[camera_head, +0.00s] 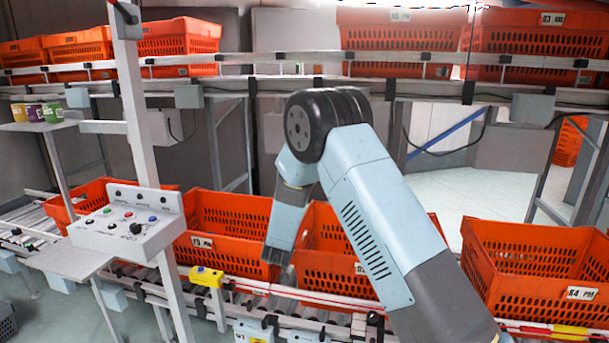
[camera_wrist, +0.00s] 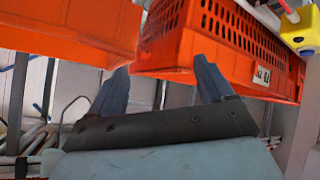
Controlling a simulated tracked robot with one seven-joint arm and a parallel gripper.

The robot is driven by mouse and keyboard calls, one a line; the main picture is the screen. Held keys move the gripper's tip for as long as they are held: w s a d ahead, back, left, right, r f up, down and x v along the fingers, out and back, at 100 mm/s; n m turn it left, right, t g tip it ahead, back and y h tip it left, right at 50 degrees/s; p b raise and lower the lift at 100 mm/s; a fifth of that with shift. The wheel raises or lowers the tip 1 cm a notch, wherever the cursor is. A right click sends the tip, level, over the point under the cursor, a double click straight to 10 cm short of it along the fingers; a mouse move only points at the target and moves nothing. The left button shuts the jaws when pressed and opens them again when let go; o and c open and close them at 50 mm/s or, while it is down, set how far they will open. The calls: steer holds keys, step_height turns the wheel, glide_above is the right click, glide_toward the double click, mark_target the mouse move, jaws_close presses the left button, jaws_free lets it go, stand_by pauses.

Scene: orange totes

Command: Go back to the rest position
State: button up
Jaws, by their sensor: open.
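My gripper (camera_wrist: 160,82) shows in the wrist view with its two grey-blue fingers spread apart and nothing between them. In the head view my arm bends at a dark elbow and its lower part hangs down between two orange totes. The gripper's fingers cannot be made out there. The orange tote left of the arm (camera_head: 210,248) and the one behind it (camera_head: 320,250) stand on the roller conveyor (camera_head: 290,300). The wrist view shows a labelled orange tote (camera_wrist: 180,58) and another orange tote (camera_wrist: 70,20) beyond the fingertips.
A grey control box (camera_head: 125,225) on a post stands at the left. A yellow device (camera_head: 206,277) sits at the conveyor's edge. Another tote (camera_head: 530,280) stands at the right. More totes (camera_head: 400,35) line the upper shelf. Small coloured cups (camera_head: 35,113) stand on a side shelf.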

steer(key=s+d+r+m+g+y, duration=0.1)
steer(key=s+d+r, duration=0.35)
steer(key=r, duration=0.55)
steer(key=s+d+r+g, duration=0.1)
steer(key=s+d+r, duration=0.4)
steer(key=r, duration=0.4)
steer(key=s+d+r+m+y, duration=0.1)
steer(key=s+d+r, duration=0.4)
steer(key=r, duration=0.5)
steer(key=s+d+r, duration=0.3)
steer(key=s+d, duration=0.2)
steer(key=s, duration=0.2)
steer(key=s+d+r+m+g, duration=0.1)
steer(key=s+d+r, duration=0.2)
steer(key=s+d, duration=0.2)
steer(key=shift+s+d+r+g+h, duration=0.3)
steer(key=shift+s+d+h, duration=0.1)
steer(key=shift+s, duration=0.7)
steer(key=s+d+m, duration=0.1)
steer(key=s+d, duration=0.1)
steer(key=s, duration=0.3)
steer(key=s+d+h, duration=0.1)
steer(key=s+d, duration=0.1)
steer(key=s, duration=0.3)
steer(key=s+d+m+g+h, duration=0.1)
steer(key=s+d, duration=0.2)
steer(key=s, duration=0.3)
steer(key=shift+m, duration=0.3)
